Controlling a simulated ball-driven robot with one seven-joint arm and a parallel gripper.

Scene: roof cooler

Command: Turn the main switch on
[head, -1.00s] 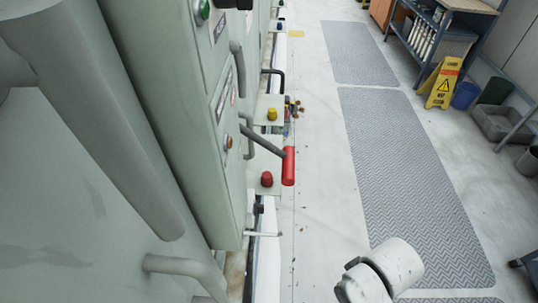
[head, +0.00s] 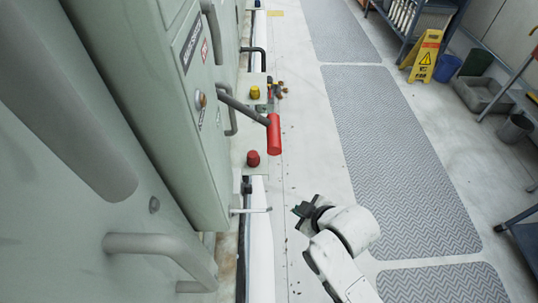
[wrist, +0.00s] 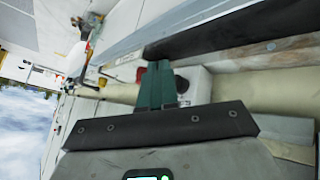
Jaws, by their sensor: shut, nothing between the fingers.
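The switch lever is a grey bar with a red grip (head: 274,134), sticking out from the side of the green-grey cabinet (head: 195,130). It slants down to the right in the head view. My gripper (head: 301,209) is below and slightly right of the red grip, apart from it. In the wrist view, the dark green fingers (wrist: 157,85) are together with nothing between them. A small red spot left of the fingers there is too small to identify with certainty.
A red button (head: 253,158) and a yellow button (head: 255,92) stand on pale boxes beside the cabinet. A thin pale rod (head: 252,210) juts out low near my gripper. Grey mats (head: 400,160) cover the open floor. A yellow wet-floor sign (head: 422,55) stands farther back.

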